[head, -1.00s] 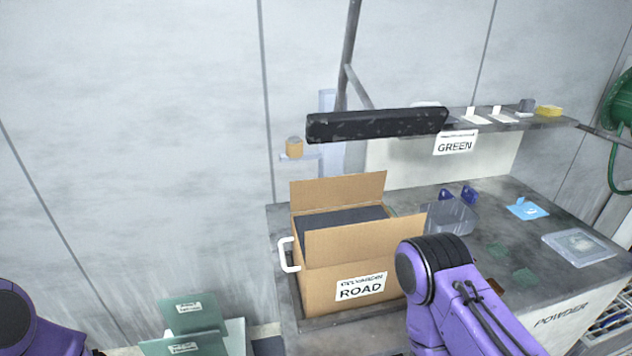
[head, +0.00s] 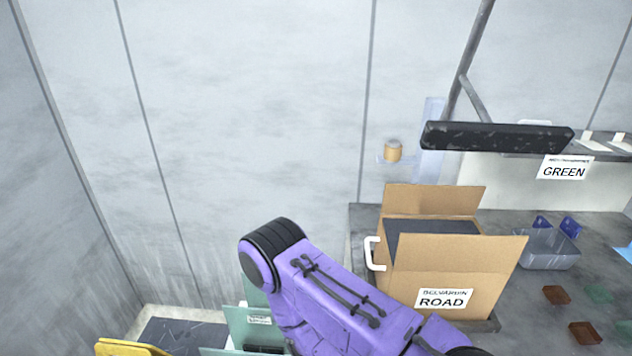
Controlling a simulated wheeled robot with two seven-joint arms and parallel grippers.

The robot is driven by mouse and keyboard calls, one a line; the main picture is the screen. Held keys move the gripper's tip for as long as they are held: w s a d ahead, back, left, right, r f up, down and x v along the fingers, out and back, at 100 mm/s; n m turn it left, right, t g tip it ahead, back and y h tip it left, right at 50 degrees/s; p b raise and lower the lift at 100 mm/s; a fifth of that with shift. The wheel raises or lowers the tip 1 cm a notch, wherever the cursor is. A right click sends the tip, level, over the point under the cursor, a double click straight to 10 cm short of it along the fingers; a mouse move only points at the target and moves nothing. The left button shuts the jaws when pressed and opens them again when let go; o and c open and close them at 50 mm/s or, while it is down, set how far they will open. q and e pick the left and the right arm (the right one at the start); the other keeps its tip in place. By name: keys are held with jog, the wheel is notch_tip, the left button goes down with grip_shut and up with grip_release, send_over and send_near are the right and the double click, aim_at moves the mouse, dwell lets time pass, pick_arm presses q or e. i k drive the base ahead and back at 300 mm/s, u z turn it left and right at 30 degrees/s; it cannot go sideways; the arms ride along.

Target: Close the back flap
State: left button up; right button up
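An open cardboard box (head: 405,285) labelled ROAD stands on the grey bench right of centre in the head view. Its back flap (head: 432,199) stands up, open. Its front flap (head: 463,258) is also raised, leaning a little. A dark grey, flat-topped item (head: 432,228) shows inside the box between the flaps. A white handle (head: 373,254) is at the box's left side. One of my purple arms crosses the lower middle, in front of and left of the box; I cannot tell which arm. Neither gripper is in view.
A black bar (head: 497,137) hangs above and behind the box. A clear bin (head: 547,250) and dark red and green pieces (head: 585,333) lie right of the box. A small orange-brown jar (head: 393,151) sits on a wall ledge. Green folders (head: 254,329) stand low at the left.

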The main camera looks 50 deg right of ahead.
aim_at(400, 199)
jog(key=u, duration=0.95)
jog(key=k, duration=1.35)
jog(key=z, duration=2)
